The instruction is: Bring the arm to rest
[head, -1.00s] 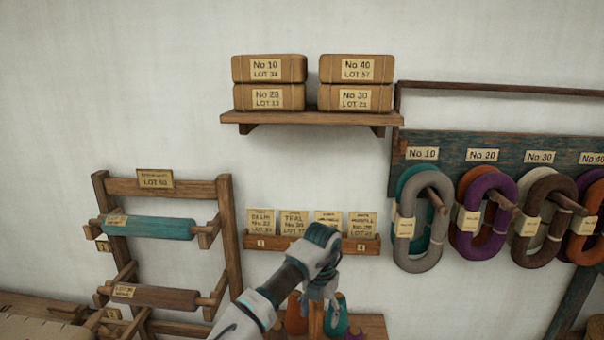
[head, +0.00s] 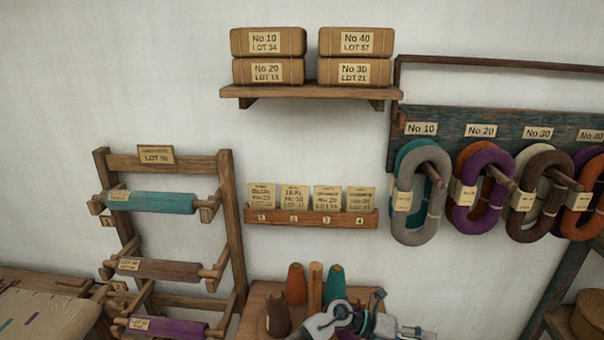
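My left arm shows at the bottom centre of the head view, in front of a small wooden stand (head: 254,297). My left gripper (head: 376,303) is low at the bottom edge, to the right of its wrist. Its fingers are small and partly cut off, so I cannot tell whether it is open or shut. I see nothing held in it. My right gripper is not clearly in view.
Yarn cones (head: 296,284) and a wooden post (head: 315,287) stand behind my arm. A card rack (head: 310,217) and a shelf (head: 310,92) of labelled bundles are above. A roller rack (head: 232,230) is left; hanging skeins (head: 420,195) are right.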

